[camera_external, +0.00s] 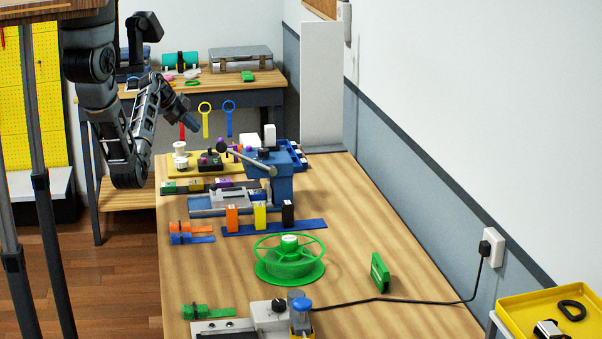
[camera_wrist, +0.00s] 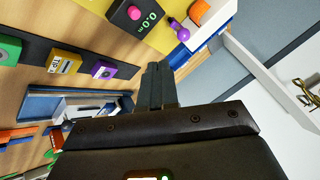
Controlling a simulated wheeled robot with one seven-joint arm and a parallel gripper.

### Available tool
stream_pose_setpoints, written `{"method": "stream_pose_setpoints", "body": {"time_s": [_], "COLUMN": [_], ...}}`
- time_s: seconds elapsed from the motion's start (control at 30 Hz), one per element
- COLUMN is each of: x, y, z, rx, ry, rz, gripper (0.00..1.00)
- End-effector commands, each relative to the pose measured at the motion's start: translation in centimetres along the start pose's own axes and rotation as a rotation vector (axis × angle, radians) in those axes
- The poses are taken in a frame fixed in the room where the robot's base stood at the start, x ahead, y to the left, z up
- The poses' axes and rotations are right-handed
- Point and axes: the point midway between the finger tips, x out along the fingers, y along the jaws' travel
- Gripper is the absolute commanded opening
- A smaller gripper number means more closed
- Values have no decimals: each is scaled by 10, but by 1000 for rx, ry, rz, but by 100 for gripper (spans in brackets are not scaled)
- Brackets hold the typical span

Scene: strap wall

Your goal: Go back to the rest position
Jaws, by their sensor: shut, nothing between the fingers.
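My gripper (camera_external: 192,122) is at the end of my bent arm, above the far left end of the wooden workbench (camera_external: 370,235). In the wrist view the dark fingers (camera_wrist: 157,84) are together with nothing between them, pointing towards the bench. A red strap (camera_external: 182,131), a yellow ring-topped strap (camera_external: 205,120) and a blue ring-topped strap (camera_external: 229,118) show near my gripper in the outside view. How far they are from the fingers in depth I cannot tell.
A blue vise (camera_external: 283,182) with a long bar handle stands near my gripper. Orange, yellow and black blocks sit in front of it. A green reel (camera_external: 290,262) and a cable (camera_external: 400,299) lie nearer. The bench's right middle is mostly clear. A second table (camera_external: 262,98) stands behind.

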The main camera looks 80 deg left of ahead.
Motion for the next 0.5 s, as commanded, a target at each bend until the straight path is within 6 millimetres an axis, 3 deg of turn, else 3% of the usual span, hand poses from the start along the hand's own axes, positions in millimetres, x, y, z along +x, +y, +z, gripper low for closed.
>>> {"method": "stream_pose_setpoints", "body": {"time_s": [0.13, 0.5], "x": [-11, -13], "y": [1, 1], "z": [-1, -2], "rx": [1, 1], "ry": [0, 1], "rz": [-1, 0], "gripper": [0, 0]}}
